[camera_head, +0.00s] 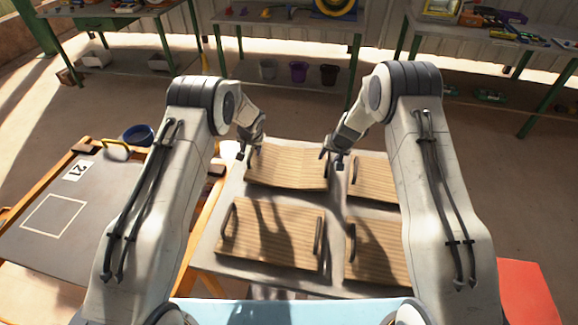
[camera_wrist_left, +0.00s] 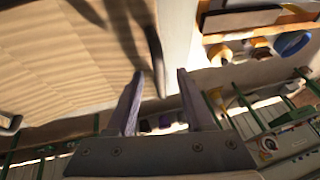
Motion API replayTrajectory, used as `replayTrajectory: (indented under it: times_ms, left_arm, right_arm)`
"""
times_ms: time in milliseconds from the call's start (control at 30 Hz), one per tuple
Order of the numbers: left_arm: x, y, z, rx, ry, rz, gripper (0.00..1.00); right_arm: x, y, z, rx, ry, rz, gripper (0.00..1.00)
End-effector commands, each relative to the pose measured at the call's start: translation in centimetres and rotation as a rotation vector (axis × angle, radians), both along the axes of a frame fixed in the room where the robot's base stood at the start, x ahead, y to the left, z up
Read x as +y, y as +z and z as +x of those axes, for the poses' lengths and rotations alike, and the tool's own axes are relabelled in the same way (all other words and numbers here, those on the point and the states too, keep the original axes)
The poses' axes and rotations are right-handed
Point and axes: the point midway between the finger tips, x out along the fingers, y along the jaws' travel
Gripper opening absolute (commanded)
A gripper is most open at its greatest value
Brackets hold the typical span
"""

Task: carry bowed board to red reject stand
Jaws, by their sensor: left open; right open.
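The bowed board (camera_head: 287,167) is a striped wooden board at the back left of the grey table, its surface visibly curved. It has a dark handle at each side. My left gripper (camera_head: 242,152) is open at its left handle. In the left wrist view, the board (camera_wrist_left: 65,60) fills the left, and the handle (camera_wrist_left: 155,60) shows just beyond and between the open fingertips (camera_wrist_left: 158,75). My right gripper (camera_head: 333,157) is open near the board's right handle; contact is unclear. The red reject stand (camera_head: 527,290) is at the lower right, partly hidden by my right arm.
Three other boards lie on the grey table (camera_head: 205,262): front left (camera_head: 255,235), back right (camera_head: 374,178) and front right (camera_head: 375,255). A grey surface marked 21 (camera_head: 40,245), with a white square, is at left. A light blue surface (camera_head: 290,312) is in front. Workbenches stand behind.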

Motion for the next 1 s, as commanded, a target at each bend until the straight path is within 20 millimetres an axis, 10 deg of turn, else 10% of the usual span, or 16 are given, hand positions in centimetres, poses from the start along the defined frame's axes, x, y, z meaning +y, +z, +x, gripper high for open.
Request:
replayTrajectory:
  times_ms: [567,700,1000]
  left_arm:
    - [0.3,-2.4,1.1,0.0,-0.001,0.0,0.52]
    - [0.3,-2.3,1.1,0.0,-0.001,0.0,0.02]
    - [0.1,-2.4,1.0,0.0,-0.003,-0.001,0.0]
  right_arm:
    - [0.3,-2.4,1.1,0.0,-0.001,0.0,0.52]
    - [0.3,-2.3,1.1,0.0,-0.001,0.0,0.03]
    - [0.5,-2.3,1.1,0.001,0.001,0.002,0.0]
